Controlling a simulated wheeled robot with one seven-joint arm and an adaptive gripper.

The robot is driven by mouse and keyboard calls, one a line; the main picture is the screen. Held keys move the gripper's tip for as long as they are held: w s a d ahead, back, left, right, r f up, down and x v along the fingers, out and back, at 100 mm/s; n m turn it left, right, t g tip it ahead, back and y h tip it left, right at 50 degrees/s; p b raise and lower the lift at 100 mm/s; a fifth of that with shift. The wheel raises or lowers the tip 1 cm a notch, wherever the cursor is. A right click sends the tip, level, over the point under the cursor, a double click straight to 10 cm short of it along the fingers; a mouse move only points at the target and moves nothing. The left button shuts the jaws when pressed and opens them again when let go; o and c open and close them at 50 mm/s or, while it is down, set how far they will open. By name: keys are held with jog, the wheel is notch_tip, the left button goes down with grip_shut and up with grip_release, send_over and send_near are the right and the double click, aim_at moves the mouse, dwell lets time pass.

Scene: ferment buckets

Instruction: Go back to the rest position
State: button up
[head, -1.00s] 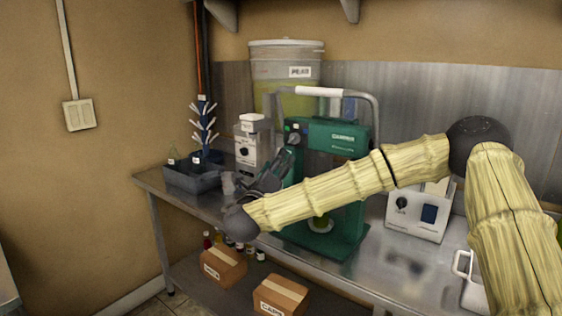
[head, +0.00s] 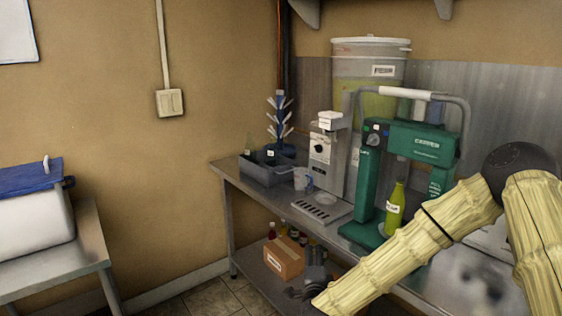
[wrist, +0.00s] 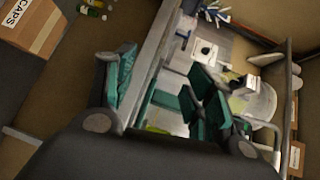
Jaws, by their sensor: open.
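My gripper (head: 310,278) is low at the bottom of the head view, in front of the steel bench. Its two fingers are spread in the wrist view (wrist: 165,105), and nothing is between them. My arm covers part of the machine's base and the bench front.
The steel bench (head: 237,178) runs along the wall. It carries a dark crate (head: 265,172), a dispenser (head: 322,158) and a large lidded bucket (head: 368,70). A cardboard box (head: 284,258) sits on the lower shelf. A side table (head: 60,268) stands left; floor shows between.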

jog(key=s+d+f+n+g+y, duration=0.15)
jog(key=s+f+n+g, duration=0.35)
jog(key=s+f, duration=0.7)
jog(key=s+f+n+g+y, duration=0.25)
jog(key=s+f+n, duration=0.35)
jog(key=s+f, duration=0.6)
jog(key=s+d+f+n+g+h, duration=0.1)
jog(key=s+d+f+n+g, duration=0.1)
jog(key=s, duration=0.6)
jog(key=s+d+f+n+g, duration=0.2)
jog(key=s+d+f+g, duration=0.1)
jog(key=s, duration=0.5)
jog(key=s+d+f+n+g+h+p, duration=0.1)
jog(key=s+d+f+n+g, duration=0.2)
jog(key=s+d, duration=0.3)
jog(key=shift+s+f+g+h, duration=0.35)
jog(key=shift+s+g, duration=0.1)
jog(key=shift+s, duration=0.7)
